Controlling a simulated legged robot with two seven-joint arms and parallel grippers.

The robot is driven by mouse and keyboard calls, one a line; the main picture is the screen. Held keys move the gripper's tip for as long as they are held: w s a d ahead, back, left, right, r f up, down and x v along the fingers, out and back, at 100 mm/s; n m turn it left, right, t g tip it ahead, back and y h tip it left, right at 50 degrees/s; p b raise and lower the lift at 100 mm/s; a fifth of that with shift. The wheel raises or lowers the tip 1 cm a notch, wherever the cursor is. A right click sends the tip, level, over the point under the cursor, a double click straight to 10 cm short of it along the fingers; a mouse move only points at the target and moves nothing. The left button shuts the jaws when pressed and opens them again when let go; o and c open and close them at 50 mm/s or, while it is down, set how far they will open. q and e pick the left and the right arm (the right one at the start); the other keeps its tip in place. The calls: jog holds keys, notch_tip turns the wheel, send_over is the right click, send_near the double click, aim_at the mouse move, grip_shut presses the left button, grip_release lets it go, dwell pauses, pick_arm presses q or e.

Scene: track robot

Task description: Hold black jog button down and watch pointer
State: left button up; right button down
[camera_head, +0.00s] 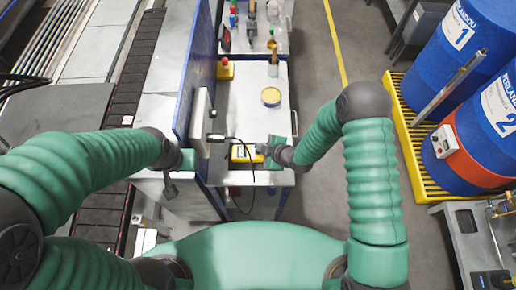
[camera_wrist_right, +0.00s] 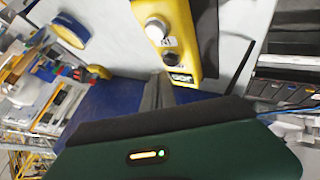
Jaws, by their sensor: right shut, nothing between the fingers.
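A yellow control box (camera_head: 243,153) lies on the grey bench top, with a cable running from it. In the right wrist view the yellow box (camera_wrist_right: 187,30) shows a white round button (camera_wrist_right: 156,28) and, below it, a black button (camera_wrist_right: 172,60). My right gripper (camera_head: 262,149) is at the box's right end. Its fingers (camera_wrist_right: 160,82) are shut and empty, with the tips close to the black button; contact cannot be told. My left gripper (camera_head: 171,188) hangs left of the bench, its jaws unclear. No pointer can be made out.
A yellow tin (camera_head: 271,97) and a yellow box with a red button (camera_head: 225,69) are farther back on the bench. An upright panel (camera_head: 201,122) stands along its left edge. Blue drums (camera_head: 460,130) stand on a yellow pallet at right. The floor between is clear.

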notch_tip(320, 180, up, 5)
jog(key=p, duration=0.3)
dwell(0.4)
dwell(0.4)
